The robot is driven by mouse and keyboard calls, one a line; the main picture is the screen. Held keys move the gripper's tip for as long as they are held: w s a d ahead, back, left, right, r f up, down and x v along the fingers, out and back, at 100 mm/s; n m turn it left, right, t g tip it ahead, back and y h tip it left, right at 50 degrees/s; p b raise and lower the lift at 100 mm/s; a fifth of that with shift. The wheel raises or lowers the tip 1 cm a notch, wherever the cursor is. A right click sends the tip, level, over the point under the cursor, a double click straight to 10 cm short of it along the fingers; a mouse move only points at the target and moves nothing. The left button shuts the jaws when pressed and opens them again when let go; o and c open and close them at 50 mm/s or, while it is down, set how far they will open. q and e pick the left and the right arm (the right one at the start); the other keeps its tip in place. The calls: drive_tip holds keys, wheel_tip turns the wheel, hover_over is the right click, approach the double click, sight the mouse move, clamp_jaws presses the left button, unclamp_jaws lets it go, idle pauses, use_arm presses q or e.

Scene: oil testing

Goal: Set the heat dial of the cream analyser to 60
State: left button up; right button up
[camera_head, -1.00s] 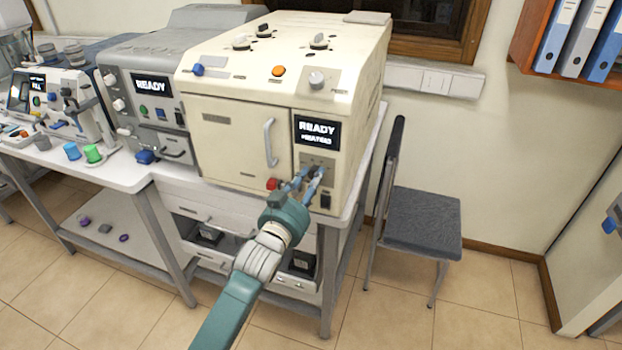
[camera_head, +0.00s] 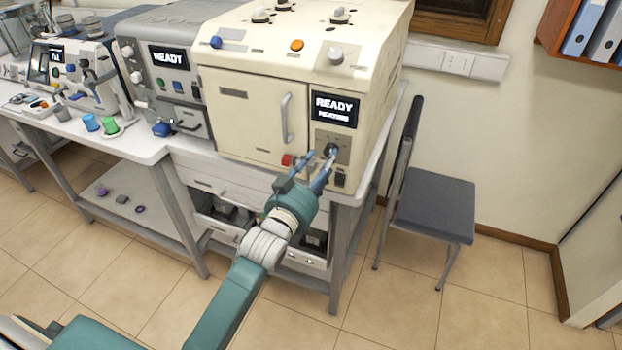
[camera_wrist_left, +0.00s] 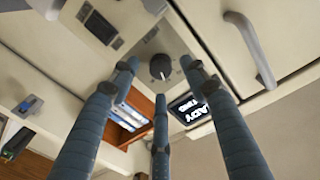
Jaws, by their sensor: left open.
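The cream analyser (camera_head: 240,120) stands on the bench in the head view, its display (camera_head: 333,109) reading READY above smaller text. A dark round dial (camera_wrist_left: 160,67) with a light pointer mark sits on its grey panel, seen clearly in the wrist view. In the head view the dial (camera_head: 331,149) is partly covered by my fingers. My left gripper (camera_head: 319,157) is open, its three blue-grey fingers spread around the dial's outline in the wrist view (camera_wrist_left: 159,78). I cannot tell whether they touch it. The dial's scale numbers are too small to read. My right gripper is not in view.
A red button (camera_head: 287,160) and a black switch (camera_head: 340,178) lie close to the dial. The door handle (camera_head: 287,118) juts out to the left. A grey analyser (camera_head: 160,85) stands left, and a chair (camera_head: 435,208) stands right.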

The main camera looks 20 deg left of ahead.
use_arm(q)
drive_tip(key=s, duration=0.9)
drive_tip(key=shift+a, duration=0.4)
drive_tip(key=s+f+g+b, duration=0.1)
drive_tip(key=s+f+g, duration=0.25)
drive_tip(key=f, duration=1.05)
drive_tip(key=s+f+g, duration=0.2)
drive_tip(key=s+f, duration=0.3)
drive_tip(key=f, duration=0.9)
drive_tip(key=s+f+g+b, duration=0.1)
drive_tip(key=s+f+g, duration=0.25)
drive_tip(key=f, duration=1.05)
drive_tip(key=s+f+g, duration=0.2)
drive_tip(key=s+f, duration=0.5)
drive_tip(key=s, duration=0.5)
drive_tip(key=s+a+f+g+y, duration=0.1)
drive_tip(key=s+f+g, duration=0.2)
drive_tip(key=s+f, duration=0.5)
drive_tip(key=s+a+f+g+b, duration=0.1)
drive_tip(key=s+f+g, duration=0.2)
drive_tip(key=s+f, duration=0.5)
drive_tip(key=s, duration=0.8)
drive_tip(key=shift+s+a+n+y, duration=0.15)
drive_tip(key=shift+a+n+y, duration=0.15)
drive_tip(key=shift+n, duration=0.1)
